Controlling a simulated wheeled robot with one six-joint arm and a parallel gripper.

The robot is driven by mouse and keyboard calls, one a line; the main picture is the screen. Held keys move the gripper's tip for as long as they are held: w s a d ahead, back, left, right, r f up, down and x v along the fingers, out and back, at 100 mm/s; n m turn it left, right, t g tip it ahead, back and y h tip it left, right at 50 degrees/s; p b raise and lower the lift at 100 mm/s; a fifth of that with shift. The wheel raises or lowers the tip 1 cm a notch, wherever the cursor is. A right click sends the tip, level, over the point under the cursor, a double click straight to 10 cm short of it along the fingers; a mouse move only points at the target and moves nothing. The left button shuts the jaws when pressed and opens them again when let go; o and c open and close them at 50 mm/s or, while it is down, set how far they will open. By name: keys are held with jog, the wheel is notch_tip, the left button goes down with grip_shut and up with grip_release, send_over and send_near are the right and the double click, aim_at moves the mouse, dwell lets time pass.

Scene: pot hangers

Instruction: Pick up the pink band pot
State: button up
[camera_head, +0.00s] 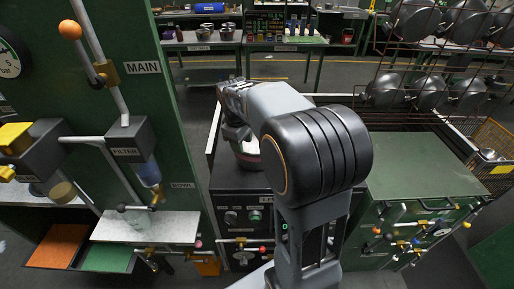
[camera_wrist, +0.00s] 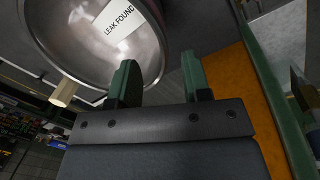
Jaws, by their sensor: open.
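My fingertips are unclear in the head view.
A wire rack (camera_head: 425,62) with several hanging dark pots stands at the right, above a green bench (camera_head: 420,170). A green panel (camera_head: 150,90) with valves and pipes stands at the left. Knobs (camera_head: 240,216) line the black cabinet front. An orange surface (camera_wrist: 225,92) lies right of my gripper.

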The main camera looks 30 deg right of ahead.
aim_at(244, 163)
jog(key=shift+w+d+f+p, duration=0.1)
jog(key=shift+d+f+p, duration=0.15)
jog(key=shift+f, duration=1.35)
jog(key=shift+w+d+f+p, duration=0.1)
jog(key=shift+f+p, duration=0.1)
jog(key=shift+f, duration=1.4)
jog(key=shift+c, duration=0.4)
grip_shut()
